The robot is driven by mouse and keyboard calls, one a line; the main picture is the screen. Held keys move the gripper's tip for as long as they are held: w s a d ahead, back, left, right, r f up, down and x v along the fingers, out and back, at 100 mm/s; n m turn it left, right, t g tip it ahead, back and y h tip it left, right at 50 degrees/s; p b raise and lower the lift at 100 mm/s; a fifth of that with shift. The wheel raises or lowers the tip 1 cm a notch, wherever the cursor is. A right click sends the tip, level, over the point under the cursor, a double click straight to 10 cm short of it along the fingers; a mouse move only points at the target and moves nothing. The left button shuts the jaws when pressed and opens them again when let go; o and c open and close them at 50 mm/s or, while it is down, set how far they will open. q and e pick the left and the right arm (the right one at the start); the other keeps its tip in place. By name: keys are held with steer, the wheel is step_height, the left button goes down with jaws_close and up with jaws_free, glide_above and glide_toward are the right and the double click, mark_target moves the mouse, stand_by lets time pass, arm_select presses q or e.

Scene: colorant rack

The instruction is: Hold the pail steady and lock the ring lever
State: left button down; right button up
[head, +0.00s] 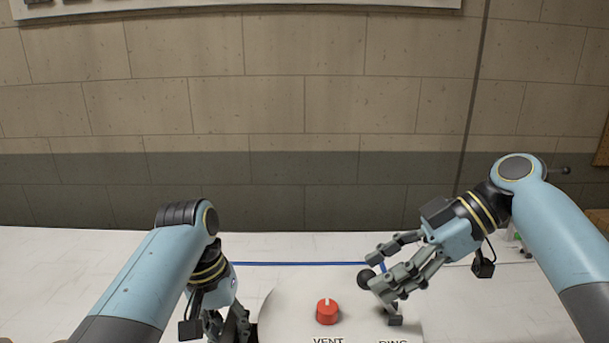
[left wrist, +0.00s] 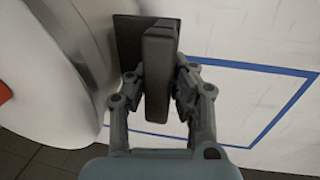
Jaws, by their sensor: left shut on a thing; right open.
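The white pail (head: 285,310) stands at the bottom middle of the head view, its lower part cut off by the frame. Its top carries a red vent knob (head: 327,313) and the letters VENT and RING. The ring lever shows as a black ball (head: 366,279) and a dark block (head: 394,317); its shaft is mostly hidden by my gripper. My right gripper (head: 374,267) is open, its fingertips around or just beside the ball; contact is unclear. My left gripper (head: 235,325) is shut on the pail's dark side handle (left wrist: 158,75), seen between its fingers in the left wrist view (left wrist: 155,95).
The white table (head: 70,265) has a blue marked outline (head: 290,263) around the pail area. A brick wall (head: 300,100) stands behind. Small objects (head: 517,235) are partly hidden behind my right arm. The table's left side is clear.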

mark_target(368, 278)
steer(key=shift+x, duration=1.8)
jaws_close()
arm_select(q)
steer(key=shift+a, duration=0.1)
arm_select(e)
steer(key=shift+d+r, duration=0.1)
arm_select(q)
steer(key=shift+a, duration=0.1)
arm_select(e)
steer(key=shift+v, duration=1.05)
steer(key=shift+w+d, duration=0.1)
